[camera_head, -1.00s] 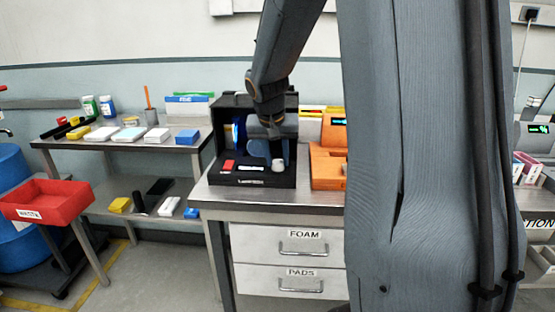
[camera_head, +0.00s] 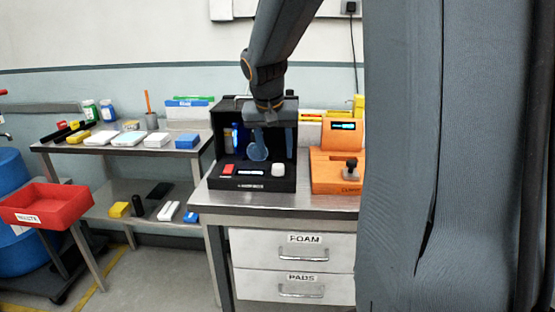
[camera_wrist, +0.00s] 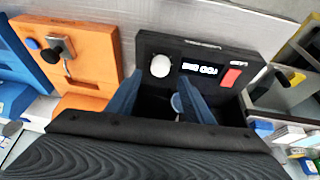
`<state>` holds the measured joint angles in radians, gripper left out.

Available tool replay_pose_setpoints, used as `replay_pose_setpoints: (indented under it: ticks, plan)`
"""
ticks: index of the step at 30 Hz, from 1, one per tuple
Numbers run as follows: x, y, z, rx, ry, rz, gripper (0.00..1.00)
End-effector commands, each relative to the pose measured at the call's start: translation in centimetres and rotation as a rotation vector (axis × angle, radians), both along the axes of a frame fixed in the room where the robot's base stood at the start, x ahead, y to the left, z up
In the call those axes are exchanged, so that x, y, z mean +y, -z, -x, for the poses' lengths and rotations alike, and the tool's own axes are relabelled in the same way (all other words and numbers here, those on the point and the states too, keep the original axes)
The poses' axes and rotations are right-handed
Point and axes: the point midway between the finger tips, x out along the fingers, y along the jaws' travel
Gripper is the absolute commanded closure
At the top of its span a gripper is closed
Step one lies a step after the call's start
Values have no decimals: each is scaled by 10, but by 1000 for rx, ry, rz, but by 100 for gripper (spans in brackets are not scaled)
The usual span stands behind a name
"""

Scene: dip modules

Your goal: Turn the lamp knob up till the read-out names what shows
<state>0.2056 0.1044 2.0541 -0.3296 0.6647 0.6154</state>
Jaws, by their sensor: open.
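A black box (camera_head: 212,150) stands open-fronted on the metal bench. On its front ledge are a red button (camera_head: 227,169), a small lit read-out (camera_head: 251,173) and a white round knob (camera_head: 278,169). In the wrist view the knob (camera_wrist: 160,66), the read-out (camera_wrist: 200,69) and the red button (camera_wrist: 231,77) all show; the read-out's characters are too small to read surely. My gripper (camera_head: 270,146) is open and empty, above and behind the knob, apart from it. Its blue fingers (camera_wrist: 160,82) spread in the wrist view. A blue disc (camera_head: 258,152) shows inside the box.
An orange device (camera_head: 330,172) with a black knob (camera_head: 351,168) and a small screen (camera_head: 343,125) stands close to the right of the box. A side table (camera_head: 120,150) with several small items and a red bin (camera_head: 48,204) are at left. Drawers are below the bench.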

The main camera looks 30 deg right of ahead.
Motion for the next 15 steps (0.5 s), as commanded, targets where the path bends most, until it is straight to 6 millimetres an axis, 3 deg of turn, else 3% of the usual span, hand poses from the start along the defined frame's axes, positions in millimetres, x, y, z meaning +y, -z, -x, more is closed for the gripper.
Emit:
replay_pose_setpoints:
  ticks: [6, 15]
  plan:
    - [5, -20, 6, -1, 1, 1, 53]
    - [6, -23, 8, 1, 1, 0, 53]
